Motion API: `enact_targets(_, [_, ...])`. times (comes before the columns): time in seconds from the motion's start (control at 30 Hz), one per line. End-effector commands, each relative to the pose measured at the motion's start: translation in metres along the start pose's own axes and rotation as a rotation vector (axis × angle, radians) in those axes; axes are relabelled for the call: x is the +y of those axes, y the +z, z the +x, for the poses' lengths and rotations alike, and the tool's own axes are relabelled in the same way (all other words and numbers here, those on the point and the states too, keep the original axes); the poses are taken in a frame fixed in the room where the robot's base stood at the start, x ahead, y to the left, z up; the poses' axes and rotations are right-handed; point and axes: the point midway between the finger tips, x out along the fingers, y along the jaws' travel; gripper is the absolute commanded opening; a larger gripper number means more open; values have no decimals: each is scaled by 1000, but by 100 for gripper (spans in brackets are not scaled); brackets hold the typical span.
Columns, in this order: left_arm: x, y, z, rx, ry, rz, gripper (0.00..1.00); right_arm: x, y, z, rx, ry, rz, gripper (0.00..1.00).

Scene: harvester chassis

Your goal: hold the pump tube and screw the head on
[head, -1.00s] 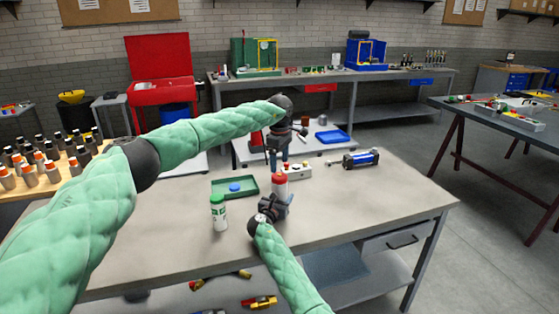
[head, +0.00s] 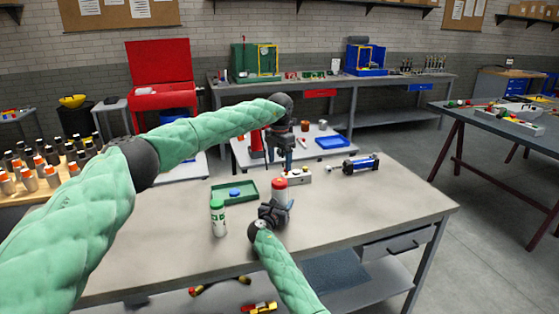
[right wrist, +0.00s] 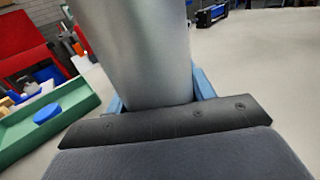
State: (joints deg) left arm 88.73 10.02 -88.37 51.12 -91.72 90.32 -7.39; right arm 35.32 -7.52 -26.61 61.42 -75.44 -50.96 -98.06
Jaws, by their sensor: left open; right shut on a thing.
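The pump tube (head: 279,194) is a pale grey cylinder standing on the near bench, with a red top (head: 279,184). My right gripper (head: 278,208) is shut around its lower part from the front. In the right wrist view the tube (right wrist: 150,50) fills the space between the blue fingers. My left gripper (head: 281,163) points down above and behind the red top. Its fingers are apart with nothing seen between them. A gap seems to lie between its fingertips and the red top. Whether the red top is screwed tight cannot be told.
A white bottle with green label (head: 218,218) stands left of the tube. A green tray (head: 250,196) holds a blue disc (head: 235,192). The bench's right front is clear.

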Motion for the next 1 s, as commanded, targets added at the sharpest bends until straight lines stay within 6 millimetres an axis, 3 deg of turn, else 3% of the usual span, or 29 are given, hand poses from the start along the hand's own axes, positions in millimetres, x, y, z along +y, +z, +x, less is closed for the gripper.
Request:
enact_targets(0.2, [0,-1,0,4,-1,-245,71,0,0,0,0,0,0,0])
enact_targets(0.4, [0,-1,0,5,-1,-358,71,0,0,0,0,0,0,0])
enact_targets(1.0, [0,-1,7,5,-1,-375,71,0,0,0,0,0,0,0])
